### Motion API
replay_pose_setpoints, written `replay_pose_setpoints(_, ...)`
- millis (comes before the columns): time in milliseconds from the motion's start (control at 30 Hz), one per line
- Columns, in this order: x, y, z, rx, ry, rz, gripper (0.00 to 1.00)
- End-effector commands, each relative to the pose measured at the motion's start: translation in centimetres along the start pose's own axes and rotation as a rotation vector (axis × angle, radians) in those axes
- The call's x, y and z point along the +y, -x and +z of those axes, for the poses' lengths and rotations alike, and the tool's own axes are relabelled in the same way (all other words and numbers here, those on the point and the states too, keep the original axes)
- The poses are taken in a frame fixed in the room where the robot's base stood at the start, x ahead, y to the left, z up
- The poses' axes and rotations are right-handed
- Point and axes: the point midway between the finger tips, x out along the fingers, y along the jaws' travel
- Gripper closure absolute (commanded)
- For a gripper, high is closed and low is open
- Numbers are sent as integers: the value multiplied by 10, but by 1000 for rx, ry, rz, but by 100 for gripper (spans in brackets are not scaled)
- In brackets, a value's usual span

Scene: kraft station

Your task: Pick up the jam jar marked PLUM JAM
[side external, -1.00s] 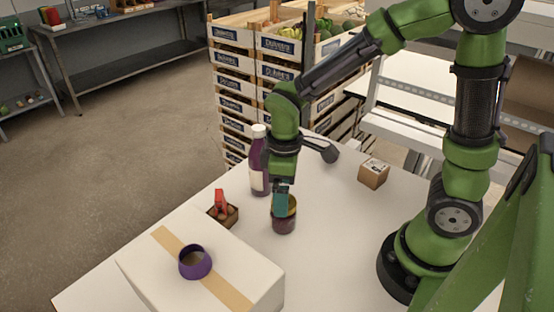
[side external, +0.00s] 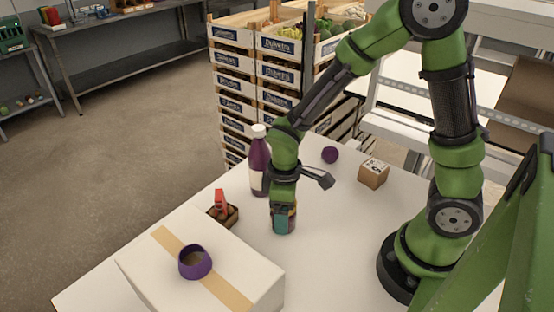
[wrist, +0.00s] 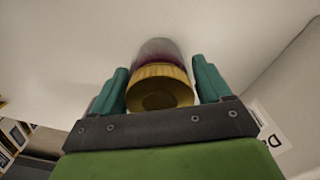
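A jam jar (wrist: 161,68) with dark purple contents and a gold lid (wrist: 160,87) stands upright on the white table. Its label is not readable. In the side view the jar (side external: 291,222) is largely hidden behind my gripper (side external: 282,219). My gripper points down with its teal fingers around the jar. In the wrist view the jar's lid and upper part sit between the two fingers of my gripper (wrist: 161,82), with slim gaps beside the glass. The fingers look open, and I cannot tell whether either touches the jar.
A purple bottle (side external: 260,164) stands close behind the gripper. A small brown tray (side external: 226,215) with a red item is to the left. A white box (side external: 160,262) bearing a purple ring (side external: 195,262) is in front.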

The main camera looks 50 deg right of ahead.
Motion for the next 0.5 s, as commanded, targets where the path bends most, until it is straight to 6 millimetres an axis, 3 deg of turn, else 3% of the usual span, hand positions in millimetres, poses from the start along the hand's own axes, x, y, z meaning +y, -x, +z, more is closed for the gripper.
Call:
replay_pose_setpoints(33,0,0,0,0,0,0,31)
replay_pose_setpoints(333,0,0,0,0,0,0,77)
replay_pose_setpoints(500,0,1,-1,2,0,1,79)
